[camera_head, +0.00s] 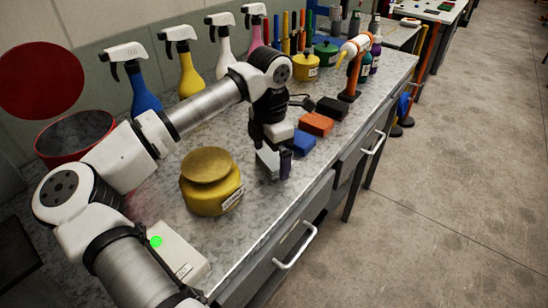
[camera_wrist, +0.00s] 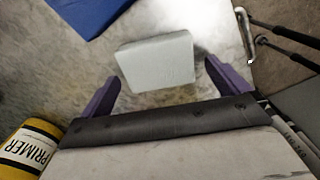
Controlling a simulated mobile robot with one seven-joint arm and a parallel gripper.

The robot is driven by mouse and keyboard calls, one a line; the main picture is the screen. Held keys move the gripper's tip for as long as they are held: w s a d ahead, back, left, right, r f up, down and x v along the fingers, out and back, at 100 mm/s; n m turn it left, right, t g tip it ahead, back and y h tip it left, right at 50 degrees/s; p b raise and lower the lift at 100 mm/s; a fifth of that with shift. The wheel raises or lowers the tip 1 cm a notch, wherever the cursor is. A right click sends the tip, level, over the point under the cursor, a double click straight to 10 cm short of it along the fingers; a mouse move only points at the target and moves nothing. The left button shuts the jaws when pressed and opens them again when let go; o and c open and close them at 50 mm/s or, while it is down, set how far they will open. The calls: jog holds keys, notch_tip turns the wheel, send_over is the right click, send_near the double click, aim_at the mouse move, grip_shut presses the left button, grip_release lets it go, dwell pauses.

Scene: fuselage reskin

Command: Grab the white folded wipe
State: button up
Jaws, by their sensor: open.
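The white folded wipe (camera_wrist: 158,62) lies flat on the grey metal bench in the wrist view, a pale, slightly tilted square. My gripper (camera_wrist: 161,76) is open, with its purple fingers apart on the left and right of the wipe's near part. The wipe's far part reaches beyond the fingertips, and nothing is held. In the head view my gripper (camera_head: 276,168) points down near the bench's front edge, between the yellow pot and the blue block. There the wipe is largely hidden by my gripper and hard to make out.
A yellow primer pot (camera_head: 212,186) stands left of my gripper. Blue (camera_head: 303,143), orange (camera_head: 315,123) and black (camera_head: 332,108) blocks lie to its right. Spray bottles (camera_head: 190,72) line the back. Drawer handles (camera_head: 297,250) stick out below the bench (camera_head: 255,225).

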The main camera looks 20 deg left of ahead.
jog(key=c, duration=1.1)
